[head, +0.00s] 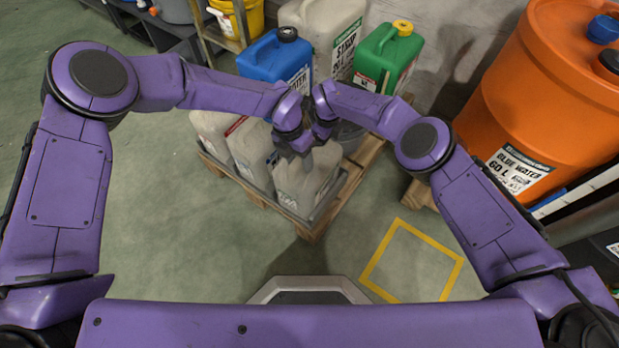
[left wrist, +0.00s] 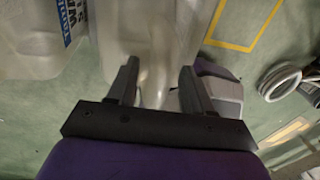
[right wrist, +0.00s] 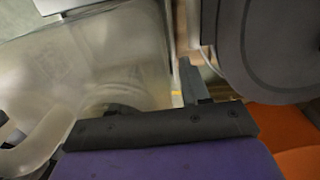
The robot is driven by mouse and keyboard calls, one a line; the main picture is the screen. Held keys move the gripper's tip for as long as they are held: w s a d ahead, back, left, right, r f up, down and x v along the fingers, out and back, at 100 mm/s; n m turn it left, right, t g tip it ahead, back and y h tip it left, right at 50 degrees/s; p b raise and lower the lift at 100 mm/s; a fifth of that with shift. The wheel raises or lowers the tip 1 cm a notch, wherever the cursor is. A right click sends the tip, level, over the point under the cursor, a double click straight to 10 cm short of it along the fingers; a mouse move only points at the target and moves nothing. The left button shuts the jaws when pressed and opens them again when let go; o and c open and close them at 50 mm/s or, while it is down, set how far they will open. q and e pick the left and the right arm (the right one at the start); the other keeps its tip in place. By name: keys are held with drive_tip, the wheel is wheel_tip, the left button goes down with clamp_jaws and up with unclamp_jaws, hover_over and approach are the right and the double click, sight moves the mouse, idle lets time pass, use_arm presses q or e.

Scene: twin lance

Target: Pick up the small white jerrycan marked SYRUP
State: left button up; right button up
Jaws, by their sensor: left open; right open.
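Several small white jerrycans stand in a row on a low wooden pallet. The nearest one (head: 298,184) is below my grippers in the head view; its label is too small to read. In the left wrist view a white can (left wrist: 175,30) has its handle (left wrist: 155,75) between the fingers of my left gripper (left wrist: 158,84), which is open and not closed on it. The left gripper (head: 294,148) shows above the can in the head view. My right gripper (right wrist: 150,95) is open beside a pale translucent can (right wrist: 95,55); one of its fingers is hard to make out.
A large white can marked SYRUP 20 L (head: 338,38), a blue can (head: 262,62) and a green can (head: 385,55) stand behind. A large orange drum (head: 540,90) is at the right. A yellow floor square (head: 378,262) outlines clear floor.

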use_arm(q)
clamp_jaws()
use_arm(e)
drive_tip(key=shift+f, duration=0.1)
clamp_jaws()
